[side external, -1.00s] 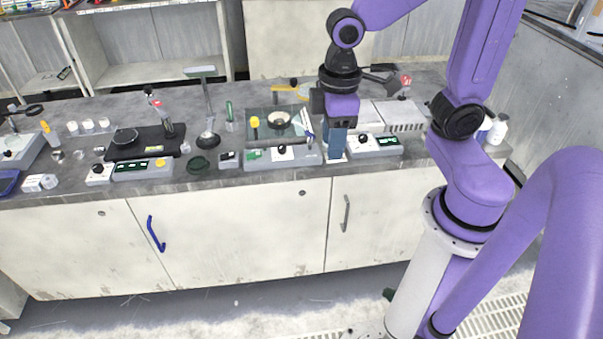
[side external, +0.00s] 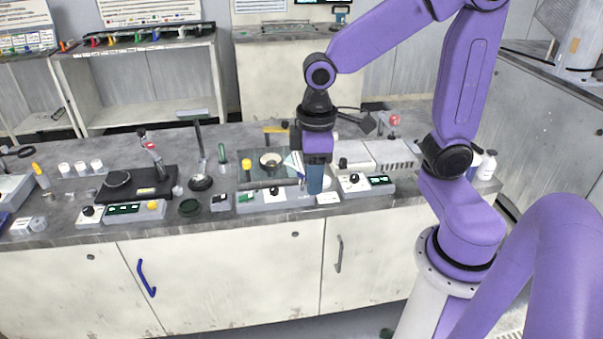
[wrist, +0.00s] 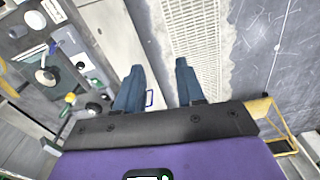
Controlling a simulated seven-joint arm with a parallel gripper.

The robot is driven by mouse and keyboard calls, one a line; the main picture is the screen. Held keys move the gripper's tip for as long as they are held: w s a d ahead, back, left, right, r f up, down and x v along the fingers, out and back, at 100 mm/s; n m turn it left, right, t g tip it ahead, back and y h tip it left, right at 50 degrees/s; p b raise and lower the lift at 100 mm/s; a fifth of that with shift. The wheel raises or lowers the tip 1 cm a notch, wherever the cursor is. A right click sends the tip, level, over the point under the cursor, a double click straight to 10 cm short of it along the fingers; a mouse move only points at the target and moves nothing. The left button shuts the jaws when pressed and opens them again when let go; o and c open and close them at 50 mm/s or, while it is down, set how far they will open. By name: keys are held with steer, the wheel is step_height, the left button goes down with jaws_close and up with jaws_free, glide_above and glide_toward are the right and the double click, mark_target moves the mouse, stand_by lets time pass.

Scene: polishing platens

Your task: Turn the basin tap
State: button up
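The basin is probably the shallow dark glass tray (side external: 258,182) on the counter, with a small round bowl (side external: 271,159) in it. A yellow-topped knob (side external: 246,165) stands at its left, and a yellow lever-like piece (side external: 276,130) shows behind it. I cannot tell which is the tap. My gripper (side external: 315,180) points down just right of the tray, above the counter's front part. It hides part of what is behind it. In the wrist view my gripper (wrist: 157,75) has its two blue fingers apart with nothing between them.
Control boxes (side external: 275,195) and (side external: 362,184) line the counter's front edge. A black plate (side external: 140,186), white cups (side external: 80,168) and a dark spoon-like tool (side external: 200,165) stand left. A white box (side external: 372,155) is right. The wrist view shows a floor grating (wrist: 195,35).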

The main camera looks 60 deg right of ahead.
steer(key=w+d+m, duration=0.3)
steer(key=w+d, duration=0.2)
steer(key=w, duration=0.4)
steer(key=m, duration=0.7)
glide_above(302, 174)
step_height(302, 174, down, 5)
step_height(302, 174, down, 17)
steer(key=shift+f, duration=0.1)
jaws_close()
